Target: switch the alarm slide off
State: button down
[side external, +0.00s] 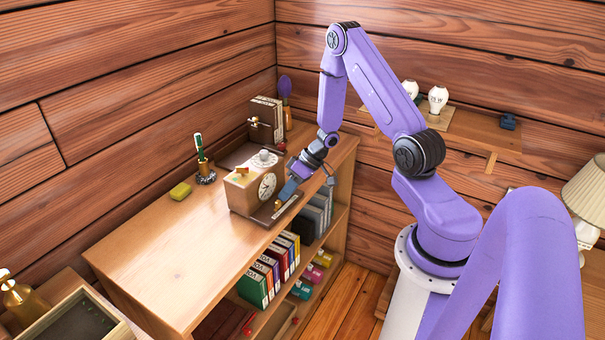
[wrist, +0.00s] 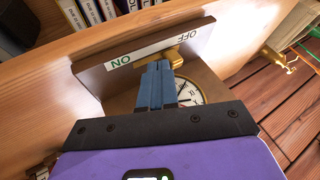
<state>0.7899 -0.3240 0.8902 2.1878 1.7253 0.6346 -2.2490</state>
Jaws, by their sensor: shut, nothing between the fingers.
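The wooden alarm clock (side external: 241,192) stands on the cabinet top, its round white dial (side external: 267,186) facing front right. At its front is a ledge with a white label strip (side external: 285,207). In the wrist view the strip (wrist: 150,51) reads ON in green at left and OFF at right. A brass slide knob (wrist: 173,56) shows below the strip, nearer OFF than ON. My gripper (wrist: 155,68) has its blue fingers together, empty, at the knob's left, ON side. They overlap the knob in view; I cannot tell if they touch. The fingers partly cover the dial (wrist: 187,93).
A pen in a holder (side external: 203,165) and a yellow block (side external: 180,191) sit left of the clock. Dark books (side external: 267,117) stand behind it. Coloured binders (side external: 268,272) fill the shelf below. The cabinet top's near left (side external: 165,270) is clear.

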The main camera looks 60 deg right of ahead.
jog(key=d, duration=0.4)
jog(key=shift+s+d+r, duration=0.1)
jog(key=shift+s+r, duration=0.05)
jog(key=shift+r, duration=0.15)
jog(key=v, duration=0.9)
jog(key=shift+r, duration=0.15)
jog(key=shift+s, duration=0.15)
notch_tip(320, 180, up, 3)
jog(key=n+g, duration=0.2)
jog(key=g, duration=0.1)
send_over(296, 195)
jog(key=s+a, duration=0.4)
jog(key=a, duration=0.2)
jog(key=s+a+r+n+g, duration=0.1)
jog(key=s+a+r+n, duration=0.15)
jog(key=a, duration=0.25)
jog(key=s+a+r+n+g, duration=0.1)
jog(key=s+a+r+g, duration=0.15)
jog(key=a, duration=0.25)
jog(key=s+a+r+n+t+h, duration=0.1)
jog(key=s+a+r+n+h, duration=0.1)
jog(key=s, duration=0.6)
jog(key=s+a+r+n+t+h, duration=0.1)
jog(key=s+a+r+n+h, duration=0.2)
jog(key=s, duration=0.6)
jog(key=shift+a+r+n, duration=0.15)
jog(key=shift+a+n, duration=0.4)
jog(key=shift+a, duration=0.3)
